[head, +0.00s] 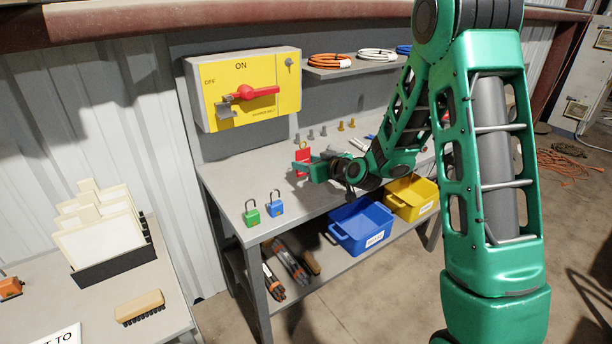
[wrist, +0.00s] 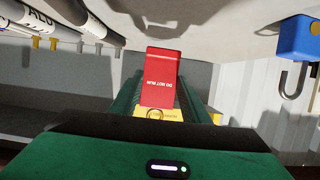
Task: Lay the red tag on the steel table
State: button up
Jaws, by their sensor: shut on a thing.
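The red tag (head: 302,156) shows at the end of my gripper (head: 306,169), above the grey steel table (head: 235,192) below the yellow switch panel. In the wrist view the red tag (wrist: 163,75) has white lettering and a yellow strip at its near end. My gripper (wrist: 160,100) is shut on the tag, its green fingers partly hidden behind it. The wrist picture looks upside down, with the tabletop along its upper edge. I cannot tell how large the gap between tag and tabletop is.
A green padlock (head: 251,213) and a blue padlock (head: 274,204) stand at the table's near left. Several small pegs (head: 323,131) stand at the back. A side table (head: 85,300) holds a brush (head: 140,307).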

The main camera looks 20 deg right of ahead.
jog(key=shift+f, duration=2)
jog(key=o, duration=1)
jog(key=shift+s+d+r, duration=0.1)
jog(key=shift+s+r, duration=0.05)
jog(key=shift+s, duration=0.1)
jog(key=v, duration=1.1)
jog(key=shift+s+r, duration=0.15)
